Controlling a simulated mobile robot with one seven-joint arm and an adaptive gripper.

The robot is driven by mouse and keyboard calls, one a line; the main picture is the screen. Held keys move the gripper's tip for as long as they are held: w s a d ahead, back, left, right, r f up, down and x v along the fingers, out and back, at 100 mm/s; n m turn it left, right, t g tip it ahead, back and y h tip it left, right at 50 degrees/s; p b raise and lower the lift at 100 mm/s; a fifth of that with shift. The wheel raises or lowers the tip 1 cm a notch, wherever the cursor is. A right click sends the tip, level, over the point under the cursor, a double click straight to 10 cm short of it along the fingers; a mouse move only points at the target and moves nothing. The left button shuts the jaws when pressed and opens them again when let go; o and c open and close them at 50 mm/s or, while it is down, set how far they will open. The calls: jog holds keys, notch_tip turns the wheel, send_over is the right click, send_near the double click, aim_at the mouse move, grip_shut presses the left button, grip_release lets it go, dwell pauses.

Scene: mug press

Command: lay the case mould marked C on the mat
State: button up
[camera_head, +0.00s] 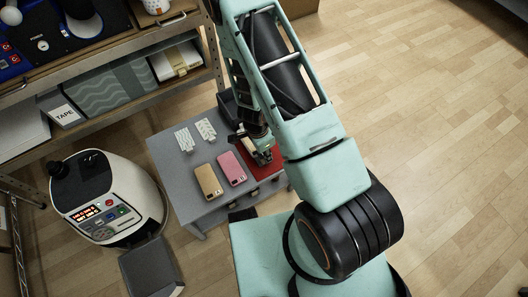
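My gripper (260,156) is over the red mat (274,171) at the right of a small grey table. A pale beige edge shows beside its fingers; I cannot tell what it is, or whether the fingers are open or shut. A tan phone case shape (208,181) and a pink one (232,168) lie side by side left of the mat. Two white patterned pieces (184,139) and (206,129) lie behind them. No letter C is readable on any of these. My gripper and arm hide part of the mat.
The grey table (172,170) has free room at its left. A white machine with a red display (105,205) stands on the floor at left. A shelf rack (110,90) with boxes, including one marked TAPE (65,115), rises behind. Wooden floor is clear at right.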

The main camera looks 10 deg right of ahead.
jog(key=shift+o, duration=0.5)
jog(key=shift+r, duration=0.3)
notch_tip(320, 180, up, 12)
jog(key=a+p, duration=0.1)
jog(key=p, duration=0.3)
jog(key=shift+s+a+f+p, duration=0.2)
jog(key=shift+f+p, duration=0.05)
jog(key=shift+p, duration=0.1)
